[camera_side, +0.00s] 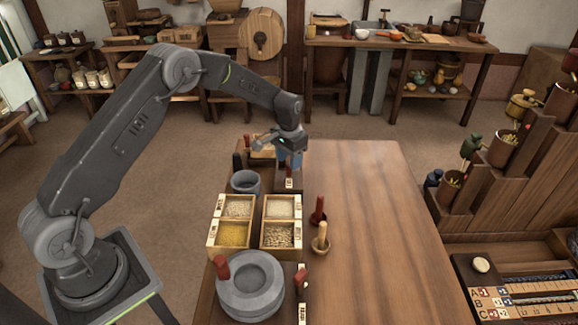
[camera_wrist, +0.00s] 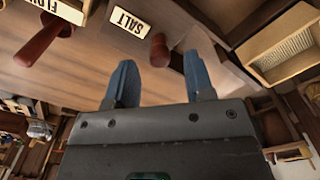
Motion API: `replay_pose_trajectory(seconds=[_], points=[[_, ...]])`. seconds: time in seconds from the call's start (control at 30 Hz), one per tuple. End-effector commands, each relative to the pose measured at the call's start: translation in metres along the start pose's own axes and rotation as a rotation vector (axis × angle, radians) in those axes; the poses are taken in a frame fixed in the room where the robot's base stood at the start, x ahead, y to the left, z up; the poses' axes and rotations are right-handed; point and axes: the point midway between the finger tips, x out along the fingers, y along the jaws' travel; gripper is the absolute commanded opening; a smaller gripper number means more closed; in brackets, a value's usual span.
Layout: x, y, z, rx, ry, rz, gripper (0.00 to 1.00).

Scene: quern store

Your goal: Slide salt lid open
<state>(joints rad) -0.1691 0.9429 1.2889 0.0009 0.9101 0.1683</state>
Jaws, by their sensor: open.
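A short reddish-brown knob (camera_wrist: 159,50) stands just right of the label. I cannot make out the salt lid's edges, or whether it is shut. My gripper (camera_wrist: 160,62) is open, with one blue finger on each side of the knob in the picture. I cannot tell whether either finger touches it. In the side view my gripper (camera_side: 288,163) is low over the far left end of the table and hides most of what is under it.
A red handle (camera_wrist: 45,38) lies near a partly cut-off FLOUR label (camera_wrist: 57,10). A divided grain tray (camera_side: 258,222), a grey mortar (camera_side: 244,181) and a stone quern (camera_side: 251,287) stand nearer on the table. The table's right half (camera_side: 375,220) is clear.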

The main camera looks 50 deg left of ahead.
Motion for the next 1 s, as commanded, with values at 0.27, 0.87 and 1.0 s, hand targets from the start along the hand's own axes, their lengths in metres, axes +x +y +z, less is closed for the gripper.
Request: replay_pose_trajectory(seconds=[0.27,0.87,1.0], points=[[0.027,0.000,0.000,0.000,0.000,0.000,0.49],[0.029,0.000,0.000,0.000,0.001,0.000,0.21],[0.029,0.000,0.000,0.000,0.001,0.000,0.07]])
